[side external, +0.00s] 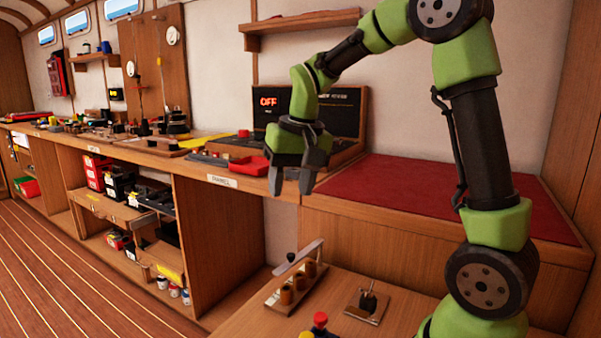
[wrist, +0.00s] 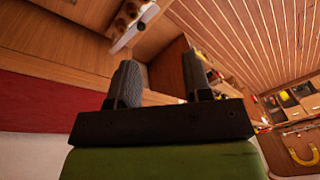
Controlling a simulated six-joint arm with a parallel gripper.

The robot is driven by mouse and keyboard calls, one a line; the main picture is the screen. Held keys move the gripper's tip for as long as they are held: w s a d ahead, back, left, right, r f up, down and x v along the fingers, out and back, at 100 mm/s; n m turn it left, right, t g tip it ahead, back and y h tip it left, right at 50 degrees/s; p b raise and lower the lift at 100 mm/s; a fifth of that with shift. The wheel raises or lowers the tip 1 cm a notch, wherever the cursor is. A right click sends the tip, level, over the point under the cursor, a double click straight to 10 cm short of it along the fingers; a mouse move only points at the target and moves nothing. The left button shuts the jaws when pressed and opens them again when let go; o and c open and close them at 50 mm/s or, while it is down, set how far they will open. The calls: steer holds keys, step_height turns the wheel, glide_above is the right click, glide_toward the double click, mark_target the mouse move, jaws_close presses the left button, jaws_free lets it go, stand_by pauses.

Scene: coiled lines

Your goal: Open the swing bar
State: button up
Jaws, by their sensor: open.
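The swing bar (side external: 304,254) is a pale flat bar with a dark knob near its left end. It lies slanted over a rack (side external: 291,292) of brown cylinders on the low wooden bench at the front. The bar also shows at the top of the wrist view (wrist: 134,28), beside the round cylinders. My gripper (side external: 291,184) is open and empty, pointing down, well above and apart from the bar. Its two fingers stand apart in the wrist view (wrist: 160,72). Whether the bar is latched is too small to tell.
A small square plate with an upright dark fitting (side external: 367,303) stands right of the rack. A red-topped knob (side external: 320,321) is at the bench's front edge. A red tray (side external: 253,165) and a panel reading OFF (side external: 310,112) are on the long counter behind my gripper.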

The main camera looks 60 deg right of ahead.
steer(key=s+a+r+n+t, duration=0.1)
steer(key=s+a+r, duration=0.2)
steer(key=s+a, duration=0.1)
steer(key=shift+s+a+r+t, duration=0.2)
steer(key=shift+s+r+t, duration=0.05)
steer(key=shift+t, duration=0.05)
steer(key=shift+w, duration=0.1)
steer(key=n+g, duration=0.4)
steer(key=n, duration=1)
glide_toward(291, 254)
step_height(291, 254, down, 9)
steer(key=shift+r, duration=0.15)
jaws_close()
